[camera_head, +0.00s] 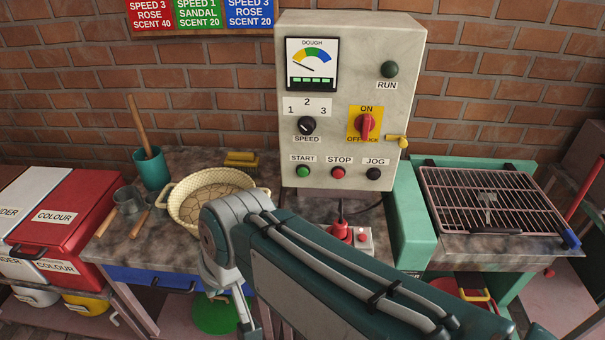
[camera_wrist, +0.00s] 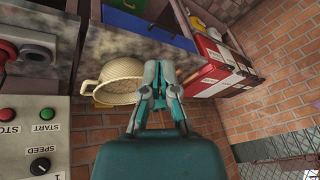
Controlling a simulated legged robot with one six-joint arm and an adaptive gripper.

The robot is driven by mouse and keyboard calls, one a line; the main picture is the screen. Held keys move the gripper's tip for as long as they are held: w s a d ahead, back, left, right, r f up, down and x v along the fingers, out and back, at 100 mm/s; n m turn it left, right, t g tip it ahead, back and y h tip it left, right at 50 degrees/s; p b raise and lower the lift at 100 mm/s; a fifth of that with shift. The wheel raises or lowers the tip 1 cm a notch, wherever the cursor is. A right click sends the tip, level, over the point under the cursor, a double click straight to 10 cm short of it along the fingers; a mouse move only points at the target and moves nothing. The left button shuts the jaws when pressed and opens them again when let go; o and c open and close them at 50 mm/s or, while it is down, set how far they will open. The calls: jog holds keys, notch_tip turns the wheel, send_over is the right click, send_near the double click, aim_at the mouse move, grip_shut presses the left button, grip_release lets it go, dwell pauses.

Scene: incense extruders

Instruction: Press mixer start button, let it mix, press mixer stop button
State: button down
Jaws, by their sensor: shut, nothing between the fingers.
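The grey mixer control box (camera_head: 340,110) stands against the brick wall. Its green START button (camera_head: 303,171) is at the lower left, with the red STOP button (camera_head: 338,172) to its right. In the wrist view, which is upside down, the green START button (camera_wrist: 47,114) and red STOP button (camera_wrist: 8,115) are at the left edge. My gripper (camera_wrist: 158,66) is shut and empty there, well apart from both buttons. In the head view my arm crosses in front of the bench and the fingertips cannot be made out. The RUN lamp (camera_head: 390,69) looks dark green, unlit.
The red ON/OFF switch (camera_head: 366,123), speed knob (camera_head: 307,125) and black JOG button (camera_head: 373,173) are on the same box. A woven cream bowl (camera_head: 180,213) is left of my arm. A red-and-grey device (camera_head: 364,244) sits below the box. A wire rack (camera_head: 490,200) is right.

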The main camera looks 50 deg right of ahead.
aim_at(303, 172)
jog(key=w+d+f+m+t+y, duration=0.25)
jog(key=w+m+y, duration=0.2)
jog(key=m, duration=0.55)
jog(key=w+d+f+m+t+y, duration=0.2)
jog(key=w+d+m+y, duration=0.3)
jog(key=m, duration=0.6)
jog(key=d+f+m+t+h, duration=0.3)
jog(key=d+m+h, duration=0.3)
jog(key=d+m, duration=0.4)
jog(key=w+d+f+m+t+h, duration=0.1)
jog(key=d+f+m+t+h, duration=0.2)
jog(key=d+m+h, duration=0.3)
jog(key=d+m+t, duration=0.1)
jog(key=d+m, duration=0.3)
jog(key=d, duration=0.3)
jog(key=shift+w+f+m+h, duration=0.2)
jog(key=shift+f+m+h, duration=0.1)
jog(key=shift+f+h, duration=0.1)
jog(key=shift+d+t, duration=0.1)
jog(key=shift+t, duration=0.15)
jog(key=shift+w+d, duration=1.4)
jog(key=shift+d, duration=0.3)
jog(key=shift+w+d, duration=1.4)
jog(key=shift+d, duration=0.3)
jog(key=shift+w+d+r, duration=0.1)
jog(key=shift+w+d, duration=0.1)
jog(key=shift+d, duration=0.1)
